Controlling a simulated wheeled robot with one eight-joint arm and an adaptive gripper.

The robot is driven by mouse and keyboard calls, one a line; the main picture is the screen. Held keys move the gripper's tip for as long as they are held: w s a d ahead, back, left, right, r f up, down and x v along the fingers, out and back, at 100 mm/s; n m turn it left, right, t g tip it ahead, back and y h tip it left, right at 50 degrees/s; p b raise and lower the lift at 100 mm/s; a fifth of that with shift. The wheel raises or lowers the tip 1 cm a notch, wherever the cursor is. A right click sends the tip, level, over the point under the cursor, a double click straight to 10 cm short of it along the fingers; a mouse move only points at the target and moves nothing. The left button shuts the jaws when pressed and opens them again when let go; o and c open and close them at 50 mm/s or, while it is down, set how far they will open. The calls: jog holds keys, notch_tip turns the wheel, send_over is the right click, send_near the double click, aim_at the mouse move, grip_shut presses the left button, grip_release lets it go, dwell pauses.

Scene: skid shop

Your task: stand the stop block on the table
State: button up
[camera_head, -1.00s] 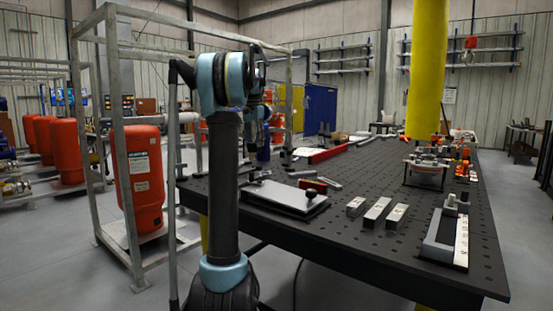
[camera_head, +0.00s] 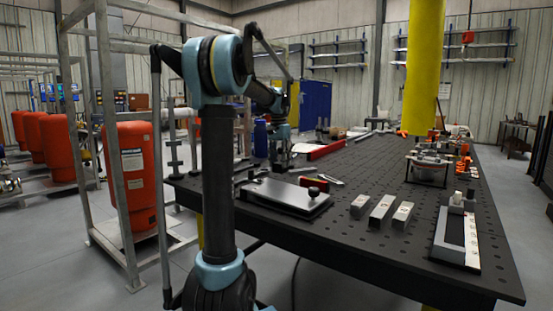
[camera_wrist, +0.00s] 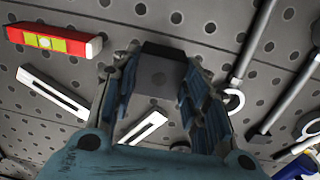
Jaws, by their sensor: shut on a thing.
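The stop block (camera_wrist: 160,72) is a dark grey block with a flat square face, seen between the ribbed fingers in the wrist view. My gripper (camera_wrist: 160,88) is shut on it. In the head view my gripper (camera_head: 280,155) hangs over the far left part of the black perforated table (camera_head: 345,185). The block cannot be made out there. Whether it touches the tabletop or is held above it I cannot tell.
A red level (camera_wrist: 52,41) and pale metal strips lie beside the block in the wrist view. A grey plate with knobs (camera_head: 285,197), several steel blocks (camera_head: 381,210) and an angled fixture (camera_head: 447,238) stand nearer. The table's middle has free room.

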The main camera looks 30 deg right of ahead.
aim_at(280, 170)
jog(key=shift+s+f, duration=0.1)
jog(key=shift+f, duration=0.25)
jog(key=shift+s+a+f, duration=0.1)
jog(key=shift+f, duration=0.3)
dwell(0.6)
jog(key=shift+f, duration=1.45)
dwell(1.0)
jog(key=o, duration=1.3)
jog(key=shift+o, duration=0.2)
jog(key=shift+r, duration=0.1)
jog(key=shift+r, duration=3.4)
